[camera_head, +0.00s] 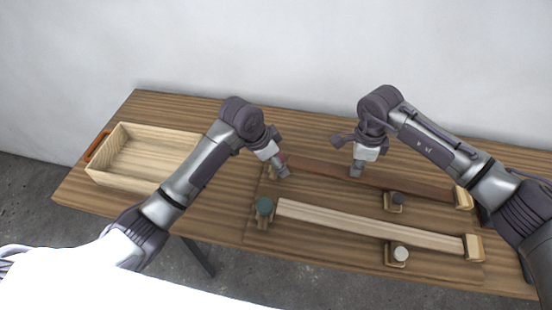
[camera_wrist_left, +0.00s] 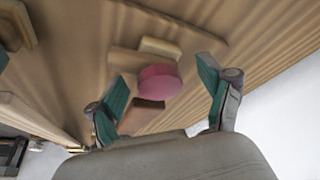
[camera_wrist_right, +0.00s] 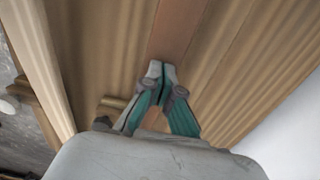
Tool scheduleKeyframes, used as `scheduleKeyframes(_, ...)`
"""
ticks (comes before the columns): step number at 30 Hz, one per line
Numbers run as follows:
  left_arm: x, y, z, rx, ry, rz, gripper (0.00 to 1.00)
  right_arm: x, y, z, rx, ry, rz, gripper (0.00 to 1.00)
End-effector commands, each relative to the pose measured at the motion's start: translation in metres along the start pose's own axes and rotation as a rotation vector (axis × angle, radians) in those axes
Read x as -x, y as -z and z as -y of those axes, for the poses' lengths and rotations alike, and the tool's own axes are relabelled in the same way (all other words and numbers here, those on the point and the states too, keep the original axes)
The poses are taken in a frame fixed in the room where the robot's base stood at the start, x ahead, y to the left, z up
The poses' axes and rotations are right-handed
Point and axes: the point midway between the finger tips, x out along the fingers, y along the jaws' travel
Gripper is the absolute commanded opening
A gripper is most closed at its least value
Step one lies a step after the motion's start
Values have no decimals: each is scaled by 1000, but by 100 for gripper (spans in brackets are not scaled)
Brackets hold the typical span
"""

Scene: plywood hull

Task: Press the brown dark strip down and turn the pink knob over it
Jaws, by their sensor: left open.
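The brown dark strip (camera_head: 320,172) lies along the back of the wooden board, running from my left gripper to an end block at the right. It also shows in the right wrist view (camera_wrist_right: 178,28). The pink knob (camera_wrist_left: 160,82) sits on a wooden block by the strip's end, between the fingers of my left gripper (camera_wrist_left: 160,95). My left gripper (camera_head: 284,172) is open, and it largely hides the knob in the head view. My right gripper (camera_head: 356,172) points down at the strip with its fingertips together (camera_wrist_right: 160,70). I cannot tell whether the tips touch the strip.
A pale strip (camera_head: 370,225) lies in front, with a teal knob (camera_head: 264,206) at its left end. A dark knob (camera_head: 397,198) and a white knob (camera_head: 400,253) stand on small blocks. An empty wooden crate (camera_head: 125,181) is at the left.

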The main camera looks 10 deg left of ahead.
Motion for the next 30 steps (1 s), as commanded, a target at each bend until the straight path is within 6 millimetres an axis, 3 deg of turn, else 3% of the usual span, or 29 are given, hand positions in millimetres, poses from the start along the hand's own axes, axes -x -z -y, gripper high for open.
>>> scheduleKeyframes(8, 6, 4, 0, -1, 1, -3, 80, 1, 0, 0, 0, 1, 1, 0)
scheduleKeyframes(30, 60, 26, 0, 0, 0, -2, 80, 1, 0, 0, 0, 1, 1, 0)
